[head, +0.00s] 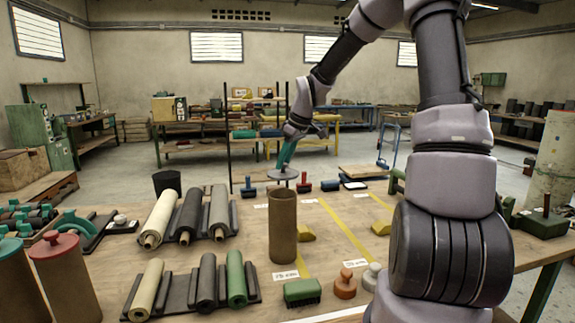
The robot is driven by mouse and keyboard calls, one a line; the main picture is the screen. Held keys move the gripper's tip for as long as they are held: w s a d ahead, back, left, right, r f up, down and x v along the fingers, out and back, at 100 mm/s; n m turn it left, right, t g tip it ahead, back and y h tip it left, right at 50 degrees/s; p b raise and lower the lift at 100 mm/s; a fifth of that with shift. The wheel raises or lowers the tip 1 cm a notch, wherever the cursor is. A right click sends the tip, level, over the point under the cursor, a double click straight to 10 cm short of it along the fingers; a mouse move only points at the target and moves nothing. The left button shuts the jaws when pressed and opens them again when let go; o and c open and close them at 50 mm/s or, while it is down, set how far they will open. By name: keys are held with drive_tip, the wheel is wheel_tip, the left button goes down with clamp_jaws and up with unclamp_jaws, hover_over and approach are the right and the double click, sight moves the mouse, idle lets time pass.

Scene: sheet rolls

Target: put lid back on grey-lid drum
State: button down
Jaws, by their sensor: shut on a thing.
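A tall brown drum (283,235) stands upright near the middle of the table, its rim bare at the top. The grey lid (284,174), a flat disc, hangs level above the drum in the picture, with a small gap between lid and rim. How far the lid is from the drum in depth is hard to tell. My gripper (286,158), with teal fingers, is shut on the lid from above. The grip on the lid's top is too small to see clearly.
Sheet rolls lie on dark racks (195,292) to the left. Drums with a red lid (65,275) and a teal lid (15,285) stand at the left edge. A green brush (302,292) and an orange knobbed weight (345,285) sit before the drum.

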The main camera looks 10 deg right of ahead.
sight(286, 173)
drive_tip(key=shift+w+f, duration=0.1)
drive_tip(key=shift+w, duration=0.25)
drive_tip(key=shift+f, duration=3)
drive_tip(key=shift+f, duration=0.15)
unclamp_jaws()
drive_tip(key=shift+r, duration=3.5)
clamp_jaws()
